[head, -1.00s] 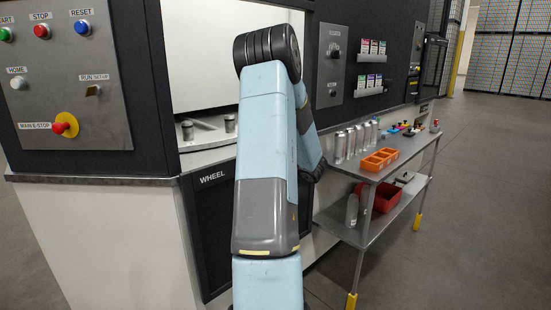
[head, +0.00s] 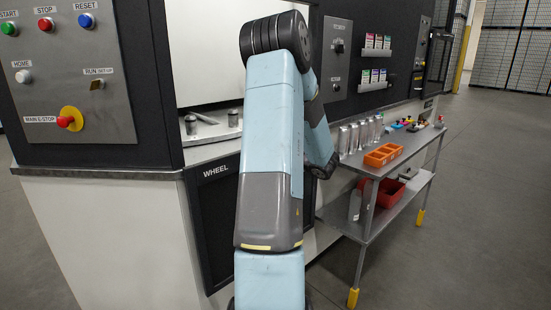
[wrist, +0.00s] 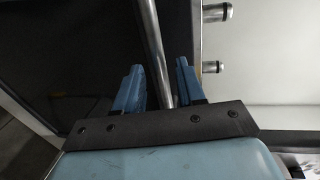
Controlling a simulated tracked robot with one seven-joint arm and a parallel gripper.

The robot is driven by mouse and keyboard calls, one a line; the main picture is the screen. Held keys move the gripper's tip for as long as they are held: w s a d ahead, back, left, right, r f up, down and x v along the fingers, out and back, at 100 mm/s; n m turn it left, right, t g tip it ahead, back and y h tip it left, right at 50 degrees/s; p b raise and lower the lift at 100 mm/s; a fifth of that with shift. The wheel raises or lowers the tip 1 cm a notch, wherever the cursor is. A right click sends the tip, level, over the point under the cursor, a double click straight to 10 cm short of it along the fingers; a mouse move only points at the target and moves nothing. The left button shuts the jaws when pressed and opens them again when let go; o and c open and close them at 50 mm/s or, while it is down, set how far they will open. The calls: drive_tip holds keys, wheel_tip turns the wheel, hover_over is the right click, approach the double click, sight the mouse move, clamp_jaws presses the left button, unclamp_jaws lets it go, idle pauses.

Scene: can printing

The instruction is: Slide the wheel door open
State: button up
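A dark panel labelled WHEEL (head: 213,225) shows in the head view below the lit white opening of the machine, partly behind my arm. I cannot tell from this view whether the wheel door itself is open. In the wrist view a straight metal bar (wrist: 154,50), which looks like a handle, runs down between the two blue fingers of my gripper (wrist: 156,82). The fingers are apart, with a visible gap beside the bar on both sides. I cannot tell how deep the bar sits between them. My gripper is hidden in the head view.
Two small metal posts (head: 233,118) stand inside the opening. A control panel (head: 80,85) with buttons is at the left. A metal cart (head: 368,168) with several cans and an orange tray (head: 383,154) stands right of my arm. The floor (head: 470,200) at the right is clear.

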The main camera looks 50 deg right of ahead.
drive_tip(key=v, duration=1)
drive_tip(key=shift+s, duration=0.15)
drive_tip(key=shift+a, duration=0.15)
drive_tip(key=w+a+r+n+g+y, duration=0.2)
drive_tip(key=a+r+n+y, duration=0.1)
drive_tip(key=a, duration=0.7)
drive_tip(key=w+a+r+n+g+y, duration=0.2)
drive_tip(key=w+a+n+g+y, duration=0.1)
drive_tip(key=a, duration=0.7)
drive_tip(key=w+a+r+n+g+y, duration=0.2)
drive_tip(key=a+r+n+y, duration=0.1)
drive_tip(key=a, duration=0.8)
drive_tip(key=s+a+r+n+g+h, duration=0.1)
drive_tip(key=s+a+r+n+h, duration=0.1)
drive_tip(key=s+a+n, duration=0.3)
drive_tip(key=s+a+r+n+g+h, duration=0.2)
drive_tip(key=s+a+n+h, duration=0.3)
drive_tip(key=s+a, duration=0.5)
drive_tip(key=shift+s+a+r+h, duration=0.3)
drive_tip(key=shift+a+r, duration=0.15)
drive_tip(key=shift+a, duration=1.35)
drive_tip(key=shift+d, duration=0.15)
